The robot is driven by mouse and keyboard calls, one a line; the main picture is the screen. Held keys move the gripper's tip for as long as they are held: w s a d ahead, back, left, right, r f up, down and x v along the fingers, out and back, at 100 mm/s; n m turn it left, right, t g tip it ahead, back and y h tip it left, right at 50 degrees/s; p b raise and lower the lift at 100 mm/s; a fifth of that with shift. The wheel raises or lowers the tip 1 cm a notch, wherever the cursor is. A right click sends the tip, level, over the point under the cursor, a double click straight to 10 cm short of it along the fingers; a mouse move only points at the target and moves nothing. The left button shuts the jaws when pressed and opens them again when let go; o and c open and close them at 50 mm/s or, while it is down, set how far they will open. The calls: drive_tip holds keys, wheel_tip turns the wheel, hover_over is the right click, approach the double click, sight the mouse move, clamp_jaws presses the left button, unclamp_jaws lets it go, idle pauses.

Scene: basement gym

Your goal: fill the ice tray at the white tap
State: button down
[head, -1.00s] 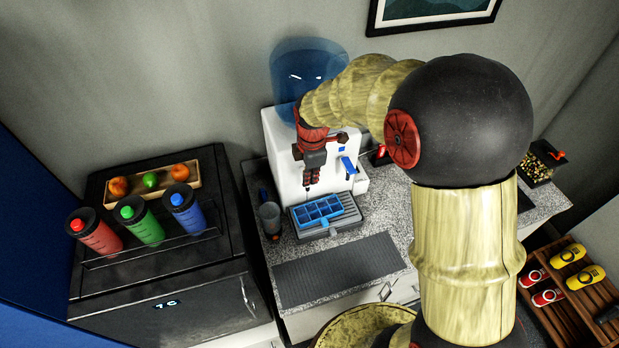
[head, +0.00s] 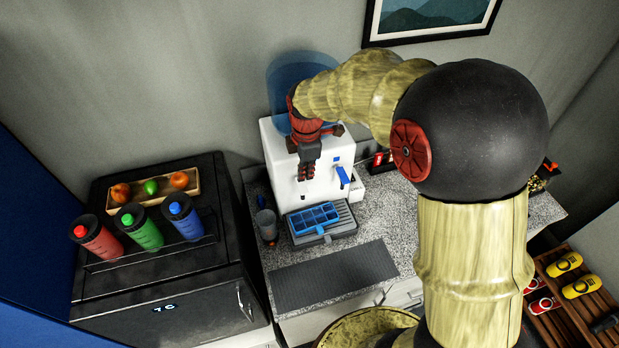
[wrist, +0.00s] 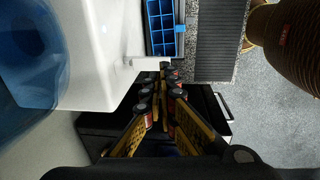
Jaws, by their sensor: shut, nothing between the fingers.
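The blue ice tray (head: 313,217) sits level on the grey drip tray (head: 345,222) at the foot of the white water dispenser (head: 277,150). It also shows in the wrist view (wrist: 160,25); I cannot tell whether its cells hold water. My gripper (head: 306,174) is shut and empty, in front of the dispenser's face, above the tray and apart from it. In the wrist view my gripper (wrist: 168,80) has its fingertips close to the white tap (wrist: 140,62); I cannot tell if they touch. In the head view the gripper hides that tap. A blue tap (head: 343,176) is to the right.
A dark cup (head: 267,226) stands left of the drip tray. A dark ribbed mat (head: 335,276) lies on the counter in front. Left is a black fridge (head: 165,285) with red, green and blue bottles and a fruit tray (head: 153,188).

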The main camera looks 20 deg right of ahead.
wheel_tip(320, 180, up, 8)
drive_tip(key=shift+a+r+b, duration=0.2)
drive_tip(key=shift+b, duration=0.15)
idle(0.4)
drive_tip(key=s+f+m+t+b, duration=0.1)
drive_tip(key=s+f+m+b, duration=0.3)
drive_tip(key=s+m+b, duration=0.2)
drive_tip(key=s+d+f+m+t+b, duration=0.1)
drive_tip(key=s+f+m+b, duration=0.4)
drive_tip(key=s, duration=0.5)
drive_tip(key=s+d+f+m+t+b, duration=0.1)
drive_tip(key=s+f+m+t+b, duration=0.1)
drive_tip(key=s+f+m+b, duration=0.2)
drive_tip(key=s+m+b, duration=0.3)
drive_tip(key=s+b, duration=0.1)
drive_tip(key=b, duration=0.1)
drive_tip(key=shift+s+f, duration=0.3)
